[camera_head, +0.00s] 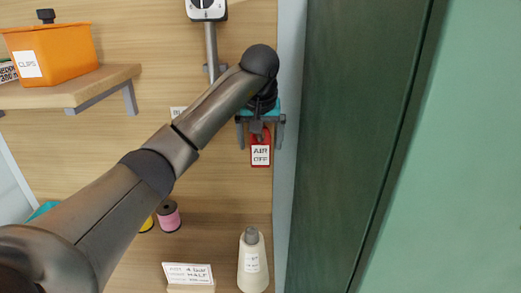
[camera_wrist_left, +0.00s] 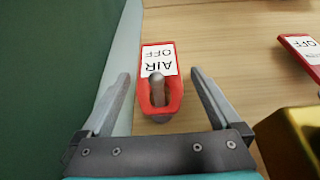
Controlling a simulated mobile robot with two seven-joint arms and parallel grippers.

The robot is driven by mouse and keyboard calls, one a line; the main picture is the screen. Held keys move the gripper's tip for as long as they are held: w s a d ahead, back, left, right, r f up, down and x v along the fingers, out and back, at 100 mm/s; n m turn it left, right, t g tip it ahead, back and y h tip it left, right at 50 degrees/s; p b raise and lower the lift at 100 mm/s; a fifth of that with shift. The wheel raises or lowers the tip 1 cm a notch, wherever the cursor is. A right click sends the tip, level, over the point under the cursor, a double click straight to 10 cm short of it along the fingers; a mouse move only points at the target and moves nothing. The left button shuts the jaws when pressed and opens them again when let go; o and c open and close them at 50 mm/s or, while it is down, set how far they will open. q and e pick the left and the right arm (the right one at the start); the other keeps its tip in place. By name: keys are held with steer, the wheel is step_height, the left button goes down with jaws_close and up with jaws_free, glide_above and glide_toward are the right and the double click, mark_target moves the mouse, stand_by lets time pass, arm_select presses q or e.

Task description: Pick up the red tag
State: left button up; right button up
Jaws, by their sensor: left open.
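The red tag (camera_head: 260,155) has a white label reading "AIR OFF" and hangs against the wood back panel, close to the grey upright edge. In the left wrist view the red tag (camera_wrist_left: 176,98) hangs on a grey peg (camera_wrist_left: 156,84) that pokes through its opening. My left gripper (camera_head: 261,137) is open, its fingers on either side of the tag. In the left wrist view the fingers of my left gripper (camera_wrist_left: 159,76) stand apart from the tag, with gaps on both sides. My right gripper is not in view.
A second red tag (camera_wrist_left: 303,55) shows at the right of the wrist view, near a gold-coloured object (camera_wrist_left: 290,140). A shelf (camera_head: 80,88) holds an orange clips bin (camera_head: 60,55). Below stand a pink spool (camera_head: 168,216), a cream bottle (camera_head: 252,265) and a white card (camera_head: 188,274). A dark green panel (camera_head: 360,130) is right.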

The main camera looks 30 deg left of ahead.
arm_select(q)
steer(key=shift+c, duration=0.3)
steer(key=c, duration=1.4)
steer(key=shift+o, duration=0.2)
steer(key=shift+r, duration=0.1)
